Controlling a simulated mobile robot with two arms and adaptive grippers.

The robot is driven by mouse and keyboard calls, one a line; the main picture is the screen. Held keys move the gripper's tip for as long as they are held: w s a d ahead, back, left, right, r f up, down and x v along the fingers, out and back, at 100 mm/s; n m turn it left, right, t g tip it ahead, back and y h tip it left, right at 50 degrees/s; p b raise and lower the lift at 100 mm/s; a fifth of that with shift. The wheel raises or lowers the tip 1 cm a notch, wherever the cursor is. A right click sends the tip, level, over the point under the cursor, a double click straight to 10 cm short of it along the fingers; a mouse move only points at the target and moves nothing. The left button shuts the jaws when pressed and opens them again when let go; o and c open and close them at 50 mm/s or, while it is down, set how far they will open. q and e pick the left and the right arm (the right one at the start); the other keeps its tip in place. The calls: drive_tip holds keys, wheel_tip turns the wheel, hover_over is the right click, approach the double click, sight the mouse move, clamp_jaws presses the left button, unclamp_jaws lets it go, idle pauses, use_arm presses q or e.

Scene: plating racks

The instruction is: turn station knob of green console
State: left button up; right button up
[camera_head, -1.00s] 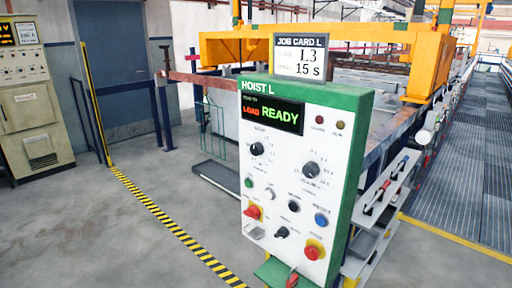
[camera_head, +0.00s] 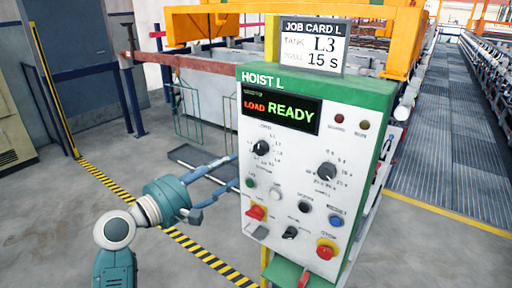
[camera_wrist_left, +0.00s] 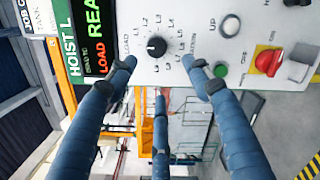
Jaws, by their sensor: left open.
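The green console (camera_head: 316,78), labelled HOIST L, has a white face and a display reading LOAD READY. Its station knob (camera_head: 261,147) is black and round, on the upper left of the face, ringed by labels including LOAD. The knob also shows in the left wrist view (camera_wrist_left: 157,47); its exact pointer direction is hard to tell. My left gripper (camera_head: 230,172) is open and empty, left of the console face, its fingers pointing toward the knob. In the left wrist view the fingertips (camera_wrist_left: 163,68) spread on both sides of the knob, apparently short of it. My right gripper is out of view.
A job card (camera_head: 314,45) above the console reads TANK L3 and 15 s. Another black knob (camera_head: 326,172), a red-yellow switch (camera_head: 256,213) and a red button (camera_head: 326,249) share the face. A wire rack stands behind. Floor left of the console is mostly clear.

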sight(258, 150)
use_arm(q)
drive_tip(key=p+x, duration=0.1)
drive_tip(key=x, duration=0.6)
drive_tip(key=p+x, duration=0.1)
drive_tip(key=x, duration=0.2)
drive_tip(key=shift+w+d+r+p, duration=0.1)
drive_tip(key=shift+d+r+p, duration=0.2)
drive_tip(key=shift+d, duration=0.2)
drive_tip(key=shift+f, duration=0.1)
drive_tip(key=c, duration=1.2)
